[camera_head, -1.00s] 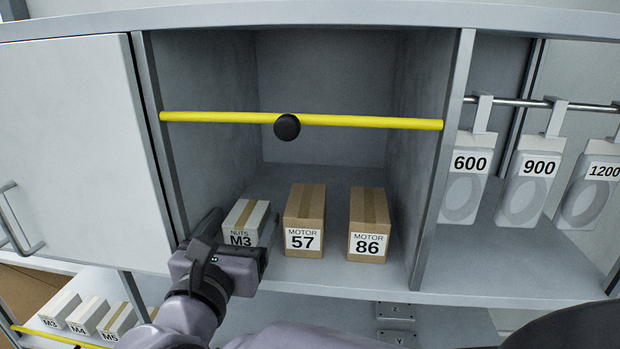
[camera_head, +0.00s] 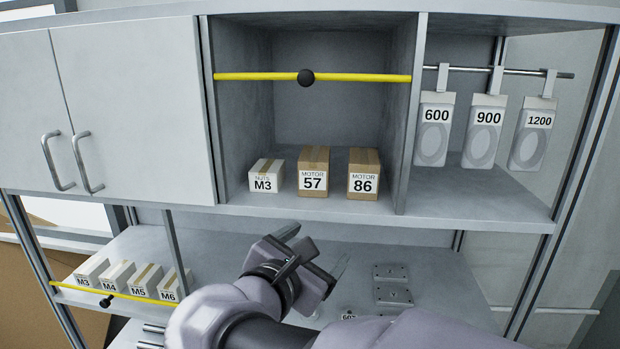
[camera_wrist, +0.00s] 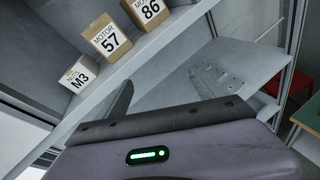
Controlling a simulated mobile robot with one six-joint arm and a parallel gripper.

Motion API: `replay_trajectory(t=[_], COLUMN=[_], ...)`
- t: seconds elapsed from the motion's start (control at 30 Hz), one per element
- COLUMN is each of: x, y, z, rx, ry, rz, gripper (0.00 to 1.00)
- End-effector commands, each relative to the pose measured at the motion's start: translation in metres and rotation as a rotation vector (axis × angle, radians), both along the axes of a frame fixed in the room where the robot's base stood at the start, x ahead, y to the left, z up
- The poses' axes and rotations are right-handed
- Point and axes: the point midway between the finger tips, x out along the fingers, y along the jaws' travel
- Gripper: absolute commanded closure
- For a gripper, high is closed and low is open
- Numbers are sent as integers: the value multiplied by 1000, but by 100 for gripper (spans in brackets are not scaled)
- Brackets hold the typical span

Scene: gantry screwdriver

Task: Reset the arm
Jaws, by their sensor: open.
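My gripper (camera_head: 315,247) is open and empty, in front of the shelf unit and below the upper compartment's floor. In the wrist view its two fingers (camera_wrist: 160,92) stand apart with nothing between them. In the head view, a small white-topped NUTS M3 box (camera_head: 264,178) stands in the upper open compartment. A brown MOTOR 57 box (camera_head: 313,175) and a brown MOTOR 86 box (camera_head: 363,177) stand to its right. The three boxes also show at the upper left in the wrist view, clear of the fingers.
A yellow bar (camera_head: 360,78) with a black knob crosses the upper compartment. Tags 600, 900 and 1200 hang from a rail (camera_head: 520,72) at right. Boxes M3 to M6 stand behind another yellow bar (camera_head: 80,289) at lower left. Flat grey plates (camera_head: 392,272) lie on the lower shelf.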

Motion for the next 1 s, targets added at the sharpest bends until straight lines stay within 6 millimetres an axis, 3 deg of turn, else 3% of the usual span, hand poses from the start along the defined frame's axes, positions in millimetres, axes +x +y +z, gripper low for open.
replay_trajectory(t=[0.03, 0.1, 0.17, 0.2, 0.3, 0.4, 0.43, 0.5, 0.63, 1.0], x=[-12, -40, -71, -94, -155, -200, -207, -215, -218, -218], y=[-40, -90, -124, -140, -157, -141, -133, -119, -105, -102], z=[-49, -102, -150, -184, -272, -343, -355, -370, -374, -368], rx=[142, 391, 623, 794, 1271, 1779, 1908, 2149, 2376, 2402], ry=[27, 60, 70, 65, 7, -112, -147, -220, -285, -286], rz=[-121, -319, -507, -643, -1021, -1404, -1498, -1665, -1818, -1838], gripper=[20, 20, 20, 20, 20, 20, 20, 20, 20, 20])
